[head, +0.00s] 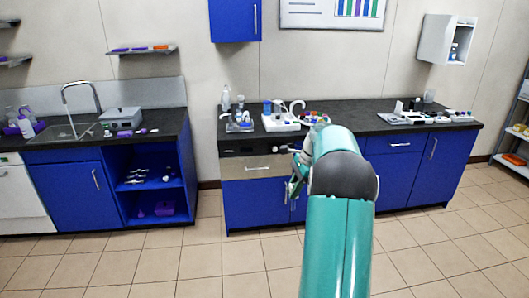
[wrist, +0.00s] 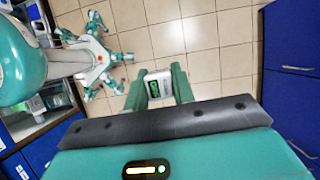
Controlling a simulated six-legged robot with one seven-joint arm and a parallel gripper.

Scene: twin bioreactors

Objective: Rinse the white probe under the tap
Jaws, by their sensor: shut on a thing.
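In the head view my arm hides most of the gripper, in front of the right-hand bench. The tap (head: 80,88), a tall curved metal spout, stands over the sink (head: 68,131) in the left bench, well away from my gripper. I cannot tell whether water is running.
A grey box (head: 120,115) stands right of the sink and bottles (head: 25,124) stand left of it. The right bench (head: 350,122) carries several pieces of lab equipment. Tiled floor (head: 150,265) is clear before the benches, with a gap between them.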

